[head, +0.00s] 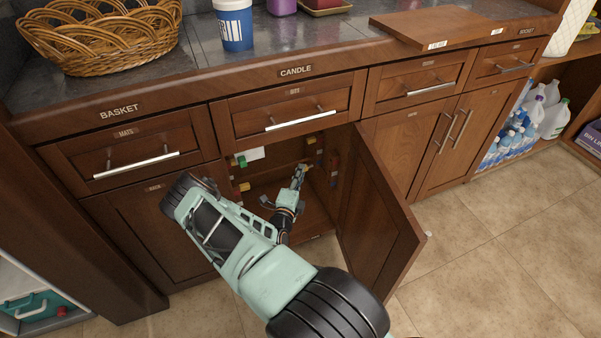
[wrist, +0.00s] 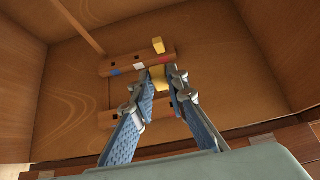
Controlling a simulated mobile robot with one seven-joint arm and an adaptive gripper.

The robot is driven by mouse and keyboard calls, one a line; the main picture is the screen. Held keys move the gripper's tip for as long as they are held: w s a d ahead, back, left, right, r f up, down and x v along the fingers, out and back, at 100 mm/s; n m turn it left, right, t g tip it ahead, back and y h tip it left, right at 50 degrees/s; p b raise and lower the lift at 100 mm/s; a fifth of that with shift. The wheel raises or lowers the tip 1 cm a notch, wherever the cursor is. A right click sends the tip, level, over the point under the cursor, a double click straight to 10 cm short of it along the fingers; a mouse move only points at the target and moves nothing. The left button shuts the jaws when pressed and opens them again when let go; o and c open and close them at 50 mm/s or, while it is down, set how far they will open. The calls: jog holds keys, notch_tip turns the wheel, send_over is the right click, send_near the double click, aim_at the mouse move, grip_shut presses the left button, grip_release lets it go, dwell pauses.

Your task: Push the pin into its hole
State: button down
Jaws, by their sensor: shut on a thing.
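In the wrist view a yellow block-like pin (wrist: 158,76) sits between my gripper's (wrist: 159,84) blue fingertips, which are shut on it. Behind it is a wooden bar (wrist: 122,65) with dark square holes and blue, white and red squares. The held pin is in front of or against the bar's lower edge; I cannot tell if it touches a hole. Another yellow pin (wrist: 158,45) stands out from the bar's top. A second wooden bar (wrist: 106,119) is partly hidden behind the fingers. In the head view my gripper (head: 301,172) is inside the open cabinet.
The open cabinet door (head: 381,205) stands to the right of my arm. Coloured pieces (head: 241,161) line the cabinet's left side, and more (head: 333,163) are on its right. A drawer (head: 290,110) is above. Side walls enclose the gripper closely.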

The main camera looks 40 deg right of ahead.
jog(key=shift+s+d+b, duration=0.1)
jog(key=shift+s+d, duration=0.2)
jog(key=shift+d, duration=0.65)
jog(key=shift+s+d+b, duration=0.1)
jog(key=shift+s+d, duration=0.2)
jog(key=shift+d, duration=0.6)
jog(key=shift+s+d+b, duration=0.1)
jog(key=shift+s+d, duration=0.2)
jog(key=shift+d, duration=0.65)
jog(key=shift+s+d, duration=0.25)
jog(key=shift+d, duration=0.55)
jog(key=shift+s+d, duration=0.25)
jog(key=shift+d, duration=0.5)
jog(key=c, duration=1.8)
grip_release()
jog(key=v, duration=0.7)
jog(key=shift+s+a, duration=0.15)
jog(key=shift+a, duration=0.1)
jog(key=shift+r, duration=0.15)
